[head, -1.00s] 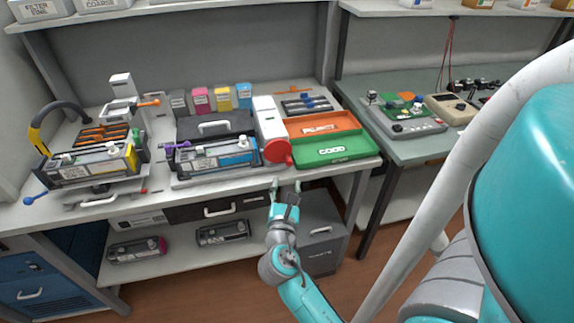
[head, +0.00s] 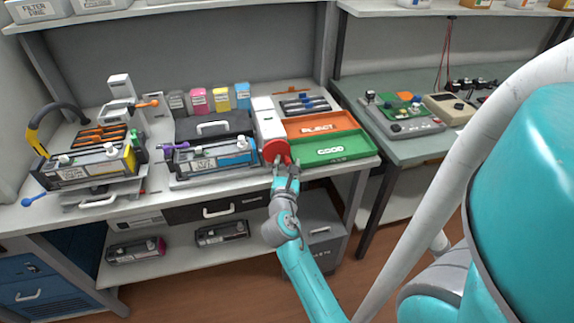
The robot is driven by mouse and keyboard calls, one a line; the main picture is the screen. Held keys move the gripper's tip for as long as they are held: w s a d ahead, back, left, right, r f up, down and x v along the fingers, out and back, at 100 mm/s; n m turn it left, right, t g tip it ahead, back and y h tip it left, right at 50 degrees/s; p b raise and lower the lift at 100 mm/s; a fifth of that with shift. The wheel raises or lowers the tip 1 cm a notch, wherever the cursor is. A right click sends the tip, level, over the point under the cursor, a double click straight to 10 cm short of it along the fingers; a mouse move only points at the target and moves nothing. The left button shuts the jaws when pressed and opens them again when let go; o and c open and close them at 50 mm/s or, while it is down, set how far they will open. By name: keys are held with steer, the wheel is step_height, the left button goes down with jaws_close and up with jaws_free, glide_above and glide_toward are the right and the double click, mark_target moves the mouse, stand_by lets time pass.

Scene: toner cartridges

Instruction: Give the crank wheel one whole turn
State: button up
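The crank wheel (head: 276,150) is a red disc on the front of a tall white unit (head: 266,118) near the front edge of the bench. My gripper (head: 285,163) is at the lower right of the red wheel, with its fingertips at or just in front of the rim. The fingers look slightly apart. They cover the lower part of the wheel, and I cannot tell whether they hold a handle or touch the wheel. No handle shows clearly.
Right of the wheel are a green GOOD tray (head: 362,148) and an orange REJECT tray (head: 345,122). Left of it, a toner cartridge (head: 212,158) lies in a cradle. The bench front edge (head: 230,188) runs just below the wheel.

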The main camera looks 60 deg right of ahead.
mark_target(266, 160)
jaws_close()
steer(key=shift+m, duration=0.3)
steer(key=w+a+m+t+y, duration=0.1)
steer(key=m+y, duration=0.1)
steer(key=m, duration=0.2)
steer(key=w+a+m+t+y, duration=0.1)
steer(key=m+y, duration=0.1)
steer(key=m, duration=0.3)
steer(key=w+a+m+y, duration=0.1)
steer(key=m+y, duration=0.1)
steer(key=m, duration=0.3)
steer(key=shift+w+r+t, duration=0.1)
steer(key=shift+w+t, duration=0.05)
steer(key=shift+t, duration=0.25)
steer(key=m, duration=0.2)
steer(key=r+m+t, duration=0.1)
steer(key=shift+w+a+y, duration=0.15)
steer(key=shift+w+y, duration=0.1)
steer(key=shift+y, duration=0.15)
steer(key=shift+r+m+t+y, duration=0.35)
steer(key=shift+m+t, duration=0.25)
steer(key=shift+m, duration=0.6)
